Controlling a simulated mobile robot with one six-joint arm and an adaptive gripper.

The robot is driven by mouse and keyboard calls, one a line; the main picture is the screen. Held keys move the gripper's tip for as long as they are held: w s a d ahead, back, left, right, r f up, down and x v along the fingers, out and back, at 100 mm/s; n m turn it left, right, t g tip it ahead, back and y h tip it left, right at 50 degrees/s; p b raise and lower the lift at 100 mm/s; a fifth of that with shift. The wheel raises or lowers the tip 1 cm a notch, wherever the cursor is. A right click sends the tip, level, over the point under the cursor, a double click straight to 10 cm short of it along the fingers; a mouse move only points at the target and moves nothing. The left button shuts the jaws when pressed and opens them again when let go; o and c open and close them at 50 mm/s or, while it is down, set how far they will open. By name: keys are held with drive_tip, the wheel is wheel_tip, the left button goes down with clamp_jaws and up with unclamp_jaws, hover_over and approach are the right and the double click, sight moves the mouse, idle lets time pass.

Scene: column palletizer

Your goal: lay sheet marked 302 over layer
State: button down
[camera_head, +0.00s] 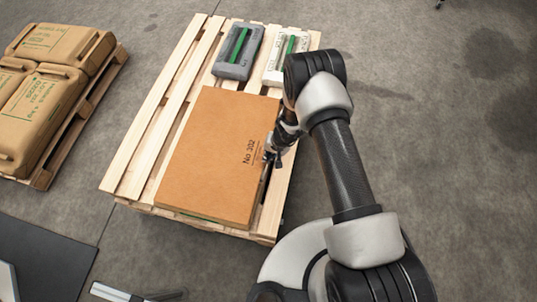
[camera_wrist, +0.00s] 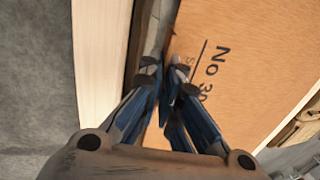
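The brown sheet marked "No 302" (camera_head: 205,150) lies flat over the near and middle part of the pallet (camera_head: 165,112). A little green and pale material shows under its near edge; the rest below it is hidden. My gripper (camera_head: 272,155) is at the sheet's right edge, beside the printed mark. In the wrist view, the sheet (camera_wrist: 235,35) fills the right side. The fingertips of my gripper (camera_wrist: 165,66) are close together at the sheet's edge, one on each side of it. I cannot tell whether they pinch it.
A grey block (camera_head: 238,50) and a white block (camera_head: 287,55), each with a green strip, sit at the pallet's far end. Brown bags (camera_head: 45,95) lie on another pallet at left. A dark mat (camera_head: 40,262) lies near left. The floor at right is clear.

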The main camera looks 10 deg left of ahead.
drive_tip(key=shift+f, duration=0.45)
drive_tip(key=c, duration=1.7)
unclamp_jaws()
drive_tip(key=v, duration=1.2)
